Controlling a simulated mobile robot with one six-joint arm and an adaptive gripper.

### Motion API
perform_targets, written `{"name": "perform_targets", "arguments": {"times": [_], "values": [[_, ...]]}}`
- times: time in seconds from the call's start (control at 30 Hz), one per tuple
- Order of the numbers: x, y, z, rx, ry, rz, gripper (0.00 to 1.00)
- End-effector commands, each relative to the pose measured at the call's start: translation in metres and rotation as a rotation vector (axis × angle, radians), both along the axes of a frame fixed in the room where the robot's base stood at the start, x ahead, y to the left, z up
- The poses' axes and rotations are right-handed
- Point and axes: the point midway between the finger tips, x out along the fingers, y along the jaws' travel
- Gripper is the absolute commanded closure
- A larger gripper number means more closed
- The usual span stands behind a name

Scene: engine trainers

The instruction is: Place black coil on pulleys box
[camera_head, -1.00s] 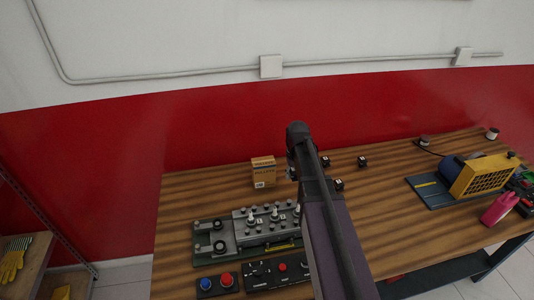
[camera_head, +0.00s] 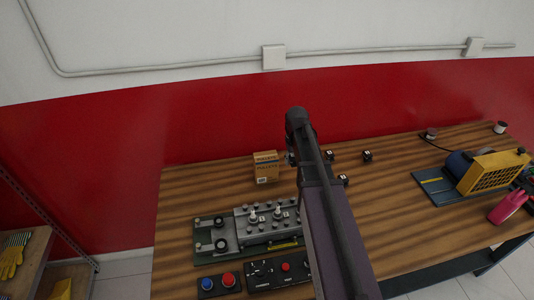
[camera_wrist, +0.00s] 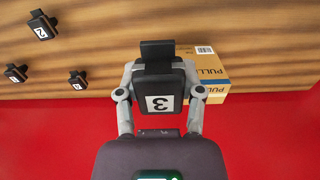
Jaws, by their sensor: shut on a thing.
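My gripper (camera_wrist: 159,76) is shut on a black coil (camera_wrist: 160,102) with a white label reading 3, in the wrist view. One grey finger lies on each side of the coil. The yellow-brown pulleys box (camera_wrist: 210,64) is just right of the gripper there, partly hidden behind the right finger. In the head view the box (camera_head: 266,167) stands upright near the back edge of the table, left of my arm. My arm hides most of the gripper and the held coil in that view. I cannot tell the height of the coil above the box.
Several other black coils (camera_head: 367,155) stand on the wooden table right of my arm. A grey engine trainer (camera_head: 250,232) is in front of the box. A yellow machine (camera_head: 493,171) stands at the right. The red wall (camera_head: 210,115) is close behind the table.

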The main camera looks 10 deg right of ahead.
Motion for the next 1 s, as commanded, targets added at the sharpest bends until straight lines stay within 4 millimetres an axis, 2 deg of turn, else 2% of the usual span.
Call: {"name": "perform_targets", "arguments": {"times": [0.17,0.7,0.83,1.0], "values": [[0.019,0.009,-0.002,0.0,0.0,0.001,1.0],[0.106,0.055,-0.012,0.0,0.0,0.0,1.0],[0.12,0.064,-0.013,0.0,0.0,-0.001,1.0],[0.126,0.068,-0.014,0.0,0.0,-0.002,1.0]]}}
